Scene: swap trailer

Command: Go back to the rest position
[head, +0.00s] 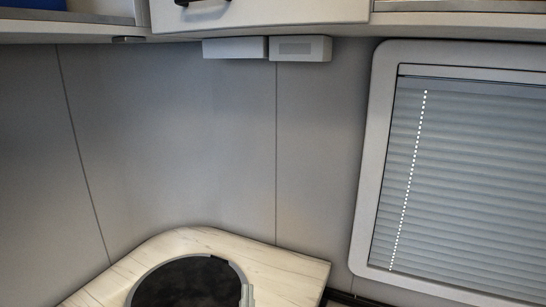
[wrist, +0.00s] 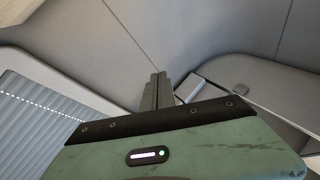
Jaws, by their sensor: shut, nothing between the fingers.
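My gripper (wrist: 156,78) shows in the wrist view. Its two green fingers are together, with nothing held between them, and point up toward the grey wall panels. The green gripper body (wrist: 215,145) has a small lit panel and fills the bottom of that view. No gripper can be made out for certain in the head view.
In the head view a pale wood-look counter (head: 290,268) carries a dark round inset (head: 185,285), cut off by the lower edge. A window with a closed blind (head: 460,185) is at right. An overhead cabinet (head: 260,14) and grey boxes (head: 301,48) hang above.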

